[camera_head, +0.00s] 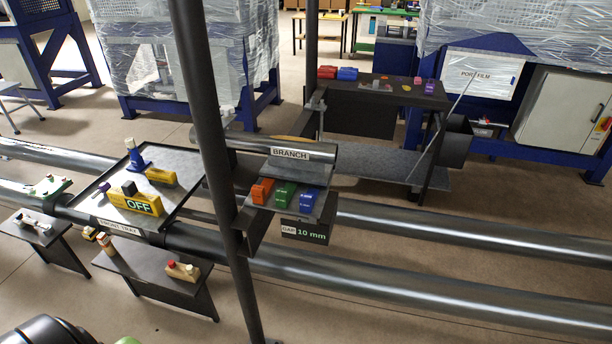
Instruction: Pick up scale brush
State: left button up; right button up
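I cannot tell for sure which thing is the scale brush. One brush-like candidate is a small light-wood block with a red knob (182,271), lying on the low dark shelf (140,276) in front of the pipes. Another is a pale block with a brown part (36,224) on the small dark shelf at the far left. Both are small, and their bristles cannot be made out. Neither of my grippers shows in the head view.
A dark upright post (215,150) stands in the middle. The front tray (180,196) holds a yellow OFF block (136,203) and a blue piece (136,158). Orange, green and blue blocks (285,194) sit below the BRANCH label. Long pipes (430,295) cross the scene.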

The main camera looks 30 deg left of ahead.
aim_at(156, 177)
jog(key=u, duration=1.85)
